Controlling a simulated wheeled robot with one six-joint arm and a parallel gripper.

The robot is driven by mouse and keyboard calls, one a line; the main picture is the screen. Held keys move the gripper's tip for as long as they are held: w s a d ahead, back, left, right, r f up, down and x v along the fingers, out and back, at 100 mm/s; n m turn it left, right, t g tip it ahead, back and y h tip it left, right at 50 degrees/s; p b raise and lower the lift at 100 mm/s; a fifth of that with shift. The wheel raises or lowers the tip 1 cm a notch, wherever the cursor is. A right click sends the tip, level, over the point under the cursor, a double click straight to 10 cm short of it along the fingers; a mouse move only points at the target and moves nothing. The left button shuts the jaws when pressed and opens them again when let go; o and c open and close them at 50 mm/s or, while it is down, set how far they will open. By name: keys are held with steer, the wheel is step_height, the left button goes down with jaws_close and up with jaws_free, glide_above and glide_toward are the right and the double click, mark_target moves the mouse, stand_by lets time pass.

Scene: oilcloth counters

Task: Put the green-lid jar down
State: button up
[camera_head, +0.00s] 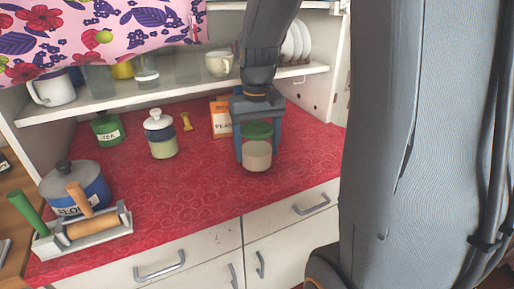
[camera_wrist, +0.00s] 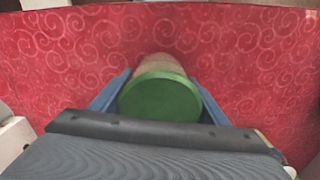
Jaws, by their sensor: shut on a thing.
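The green-lid jar (camera_head: 257,156) is a clear jar with pale contents and a green lid. My gripper (camera_head: 257,139) is shut on it from above, with a blue finger on each side. In the wrist view the green lid (camera_wrist: 160,97) fills the middle between the fingers. The jar is upright, over or on the red oilcloth (camera_head: 200,190) toward the front of the counter. I cannot tell whether its base touches the cloth.
A white-lidded jar (camera_head: 160,136), a green TEA tin (camera_head: 108,129) and a PEANUT box (camera_head: 219,120) stand further back. A blue tin (camera_head: 76,186) and a rolling pin holder (camera_head: 84,233) are at left. The cloth left of the jar is clear.

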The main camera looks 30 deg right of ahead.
steer(key=shift+f, duration=0.2)
steer(key=shift+f, duration=0.1)
steer(key=o, duration=1.4)
